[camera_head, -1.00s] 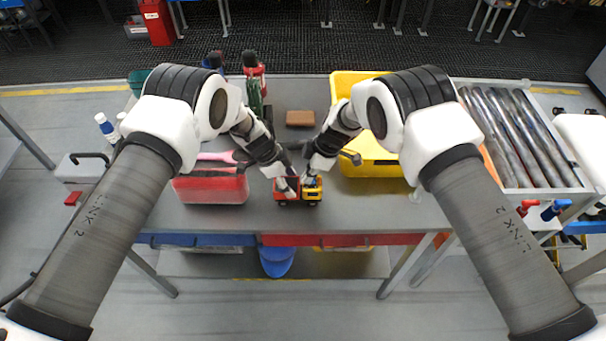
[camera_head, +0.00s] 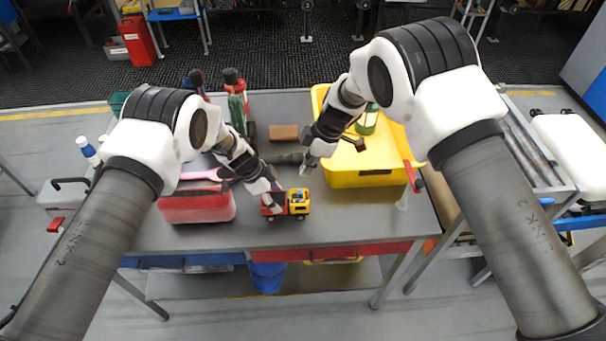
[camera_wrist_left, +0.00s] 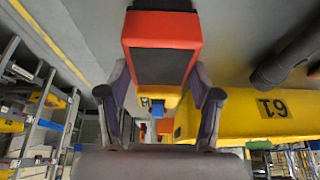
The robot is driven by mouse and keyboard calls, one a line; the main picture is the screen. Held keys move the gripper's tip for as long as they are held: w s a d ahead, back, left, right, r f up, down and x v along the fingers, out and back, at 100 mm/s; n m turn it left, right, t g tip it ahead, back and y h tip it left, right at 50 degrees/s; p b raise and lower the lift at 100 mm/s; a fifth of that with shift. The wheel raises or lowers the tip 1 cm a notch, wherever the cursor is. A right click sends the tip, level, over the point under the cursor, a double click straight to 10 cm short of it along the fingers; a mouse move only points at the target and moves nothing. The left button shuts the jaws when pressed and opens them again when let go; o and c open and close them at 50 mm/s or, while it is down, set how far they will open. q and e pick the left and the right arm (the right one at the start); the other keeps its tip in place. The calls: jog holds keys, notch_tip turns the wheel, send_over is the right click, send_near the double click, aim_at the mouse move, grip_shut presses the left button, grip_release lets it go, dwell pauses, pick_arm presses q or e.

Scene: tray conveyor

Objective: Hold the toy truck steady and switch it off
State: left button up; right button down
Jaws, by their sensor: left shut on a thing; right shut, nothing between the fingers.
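The toy truck (camera_head: 299,203) stands on the grey table close to its front edge, with its red bed at left and yellow cab at right. Small dark and blue details show on top of the cab; I cannot read a switch position. My left gripper (camera_head: 274,206) is shut on the truck at its red bed. In the left wrist view the red bed (camera_wrist_left: 160,62) shows between the two fingers of the left gripper (camera_wrist_left: 162,100). My right gripper (camera_head: 306,172) is shut and empty, above and behind the truck, apart from it.
A red bin (camera_head: 197,206) stands left of the truck and a large yellow bin (camera_head: 365,178) to its right rear. A brown block (camera_head: 284,132) lies behind on the table. A red-handled clamp (camera_head: 412,178) is at the right edge. Bare table (camera_head: 345,217) lies right of the truck.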

dwell(0.3)
pick_arm(q)
jog(key=o, duration=1.5)
